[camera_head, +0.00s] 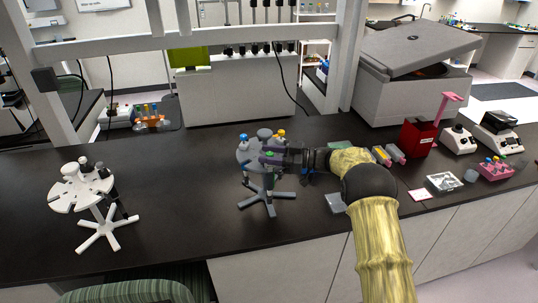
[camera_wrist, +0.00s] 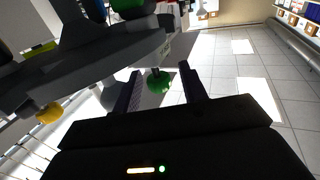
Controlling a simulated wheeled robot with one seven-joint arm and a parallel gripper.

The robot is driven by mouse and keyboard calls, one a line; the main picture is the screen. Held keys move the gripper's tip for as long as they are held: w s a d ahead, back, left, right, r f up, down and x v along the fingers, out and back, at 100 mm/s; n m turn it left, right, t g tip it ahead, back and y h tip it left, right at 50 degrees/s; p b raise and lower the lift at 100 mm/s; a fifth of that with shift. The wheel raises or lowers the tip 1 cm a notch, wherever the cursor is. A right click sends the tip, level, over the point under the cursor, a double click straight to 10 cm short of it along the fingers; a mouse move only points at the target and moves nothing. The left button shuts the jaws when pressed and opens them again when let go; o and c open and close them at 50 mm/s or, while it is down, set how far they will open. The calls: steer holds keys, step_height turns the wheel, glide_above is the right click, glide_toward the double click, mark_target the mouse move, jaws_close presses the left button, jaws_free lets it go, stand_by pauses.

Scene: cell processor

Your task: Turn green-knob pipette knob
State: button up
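The green knob (camera_wrist: 158,82) shows in the wrist view between the two fingers of my gripper (camera_wrist: 159,70). Gaps show on both sides of the knob, so my gripper is open and not clamped on it. The knob belongs to a pipette on the grey round pipette stand (camera_head: 250,156). In the head view my gripper (camera_head: 272,158) reaches in from the right at the stand's upper part. The pipette's body is mostly hidden there. A blue knob (camera_head: 243,138) and a yellow knob (camera_head: 281,133) also stick up from this stand. The yellow knob shows at left in the wrist view (camera_wrist: 48,114).
A white pipette stand (camera_head: 80,195) stands on the dark bench at left. Bare bench lies between the stands. A red box (camera_head: 416,138), a grey lidded machine (camera_head: 405,80) and small trays crowd the right side. A shelf frame (camera_head: 200,36) rises behind.

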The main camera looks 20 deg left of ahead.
steer(key=w+d+b, duration=0.2)
steer(key=d+b, duration=0.3)
steer(key=d, duration=1.2)
steer(key=shift+w, duration=0.4)
steer(key=shift+d, duration=0.1)
